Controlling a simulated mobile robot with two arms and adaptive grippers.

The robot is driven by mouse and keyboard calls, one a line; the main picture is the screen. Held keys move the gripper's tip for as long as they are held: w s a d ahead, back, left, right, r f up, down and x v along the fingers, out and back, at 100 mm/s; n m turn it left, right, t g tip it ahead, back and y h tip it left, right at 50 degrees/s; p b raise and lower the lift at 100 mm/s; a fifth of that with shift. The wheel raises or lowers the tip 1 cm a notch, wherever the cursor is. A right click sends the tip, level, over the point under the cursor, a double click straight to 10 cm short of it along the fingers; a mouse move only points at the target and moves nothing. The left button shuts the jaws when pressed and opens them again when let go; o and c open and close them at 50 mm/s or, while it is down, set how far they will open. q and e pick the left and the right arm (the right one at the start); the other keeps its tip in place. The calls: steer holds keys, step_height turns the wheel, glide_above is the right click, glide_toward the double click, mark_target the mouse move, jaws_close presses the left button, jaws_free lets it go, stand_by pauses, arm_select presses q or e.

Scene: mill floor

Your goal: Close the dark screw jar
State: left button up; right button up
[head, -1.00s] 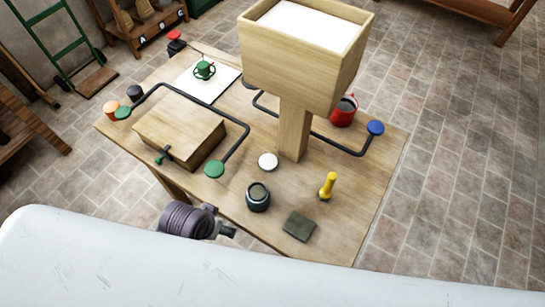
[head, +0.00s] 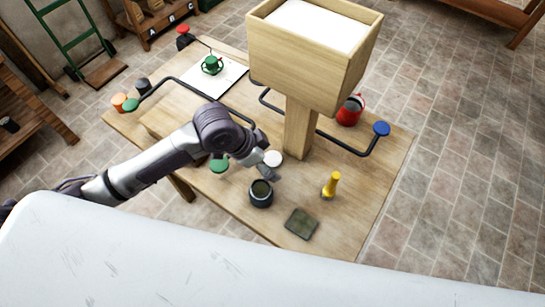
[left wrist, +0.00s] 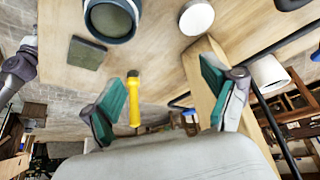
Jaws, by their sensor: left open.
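The dark jar (head: 261,193) stands upright near the table's front edge, its top open. It also shows at the top of the left wrist view (left wrist: 112,18). A white round disc (head: 272,158), perhaps its lid, lies flat on the table behind the jar; it also shows in the left wrist view (left wrist: 197,18). My left gripper (head: 268,169) is above the table beside the disc and jar, partly hidden by its own wrist. In the left wrist view its fingers (left wrist: 163,88) are wide apart with nothing held between them. My right gripper is not visible.
A wooden hopper (head: 313,70) on a post stands behind the disc. A yellow handled object (head: 331,185) and a dark green square pad (head: 301,223) are right of the jar.

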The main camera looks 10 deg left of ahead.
arm_select(q)
steer(key=w+a+r, duration=0.2)
steer(key=w+a, duration=0.2)
steer(key=a, duration=0.1)
steer(key=shift+w+a+r+m+g+y, duration=0.2)
steer(key=shift+a+r+m+g+y, duration=0.1)
steer(key=shift+a+y, duration=0.1)
steer(key=shift+d+f, duration=0.1)
steer(key=p, duration=0.1)
glide_above(272, 158)
steer(key=s+a, duration=0.2)
steer(key=f, duration=0.8)
steer(key=shift+w+a, duration=0.1)
steer(key=shift+w, duration=0.1)
steer(key=shift+f+p, duration=0.1)
steer(key=shift+p, duration=0.2)
steer(key=p+x, duration=0.1)
steer(key=x, duration=0.3)
steer(key=shift+w, duration=0.25)
steer(key=shift+f, duration=0.4)
